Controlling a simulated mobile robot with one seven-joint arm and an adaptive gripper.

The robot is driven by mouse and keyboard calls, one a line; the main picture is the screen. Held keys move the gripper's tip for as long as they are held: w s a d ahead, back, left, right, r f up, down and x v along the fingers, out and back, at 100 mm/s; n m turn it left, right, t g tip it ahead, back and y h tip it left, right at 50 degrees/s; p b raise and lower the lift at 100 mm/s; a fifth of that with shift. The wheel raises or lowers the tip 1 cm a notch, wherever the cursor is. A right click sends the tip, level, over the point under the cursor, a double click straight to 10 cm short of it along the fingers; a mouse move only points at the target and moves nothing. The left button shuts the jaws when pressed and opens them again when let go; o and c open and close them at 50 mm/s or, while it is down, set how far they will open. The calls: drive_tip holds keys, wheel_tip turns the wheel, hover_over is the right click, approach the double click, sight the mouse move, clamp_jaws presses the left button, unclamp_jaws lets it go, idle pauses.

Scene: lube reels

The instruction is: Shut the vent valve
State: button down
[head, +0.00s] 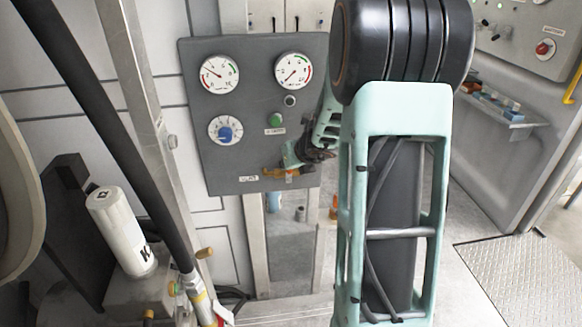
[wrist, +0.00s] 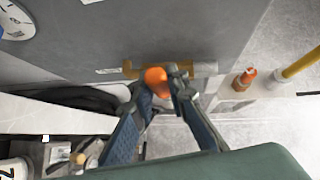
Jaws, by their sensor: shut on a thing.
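The vent valve (head: 274,173) is a small brass fitting at the lower edge of the grey gauge panel, beside a small white label. In the wrist view its orange handle (wrist: 155,77) shows between my fingertips, with the brass body (wrist: 205,69) running sideways behind it. My gripper (wrist: 156,92) is shut on the orange handle, one finger on each side. In the head view my gripper (head: 297,160) is at the valve, partly hidden by my own arm. The handle's exact angle is hard to tell.
The panel (head: 225,150) carries two upper gauges, a dial with a blue knob (head: 225,133) and a green button (head: 276,119). An orange-topped fitting (wrist: 245,78) and a yellow pipe (wrist: 300,64) lie right of the valve. A white cylinder (head: 121,231) stands at left.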

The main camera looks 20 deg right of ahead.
drive_tip(key=shift+a, duration=0.1)
idle(0.5)
drive_tip(key=c, duration=1.9)
unclamp_jaws()
drive_tip(key=shift+v, duration=6)
drive_tip(key=shift+w+a, duration=0.1)
drive_tip(key=shift+a, duration=0.05)
